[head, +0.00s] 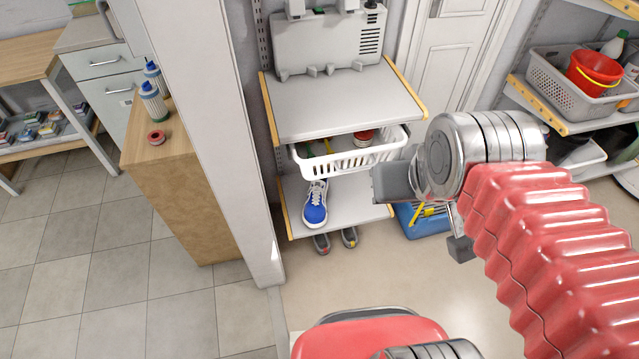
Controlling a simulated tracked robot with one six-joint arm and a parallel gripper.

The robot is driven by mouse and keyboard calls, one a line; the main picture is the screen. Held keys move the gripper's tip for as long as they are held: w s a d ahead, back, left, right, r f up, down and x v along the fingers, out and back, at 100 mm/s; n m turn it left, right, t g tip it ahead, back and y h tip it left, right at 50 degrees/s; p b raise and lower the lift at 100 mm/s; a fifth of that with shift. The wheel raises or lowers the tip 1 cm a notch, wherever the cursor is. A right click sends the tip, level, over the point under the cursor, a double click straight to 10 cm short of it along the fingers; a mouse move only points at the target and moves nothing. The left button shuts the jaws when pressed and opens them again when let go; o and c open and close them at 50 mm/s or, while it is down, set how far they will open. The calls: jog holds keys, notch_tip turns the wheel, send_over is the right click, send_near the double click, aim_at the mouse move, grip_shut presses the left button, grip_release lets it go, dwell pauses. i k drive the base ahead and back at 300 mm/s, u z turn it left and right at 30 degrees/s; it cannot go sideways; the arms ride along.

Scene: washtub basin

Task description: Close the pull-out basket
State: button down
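The white pull-out basket (352,162) hangs under the upper grey shelf of the rack in the middle of the head view. It stands partly out, with its slatted front beyond the shelf's front edge. A red-lidded jar (363,136) and some yellow and green items show inside it. My gripper (394,183) is to the right of the basket and appears closer to the camera, near the basket's right front corner. I cannot tell whether they touch. The fingers are mostly hidden by the wrist, and their opening does not show clearly.
A blue shoe (315,204) stands on the shelf (345,212) below; dark shoes (335,240) are on the floor under it. A blue crate (424,222) is behind my gripper. A white post (215,120) rises at left; shelves with bins (562,100) stand at right.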

aim_at(342, 145)
jog(key=u, duration=1.7)
jog(key=i, duration=0.45)
jog(key=z, duration=0.35)
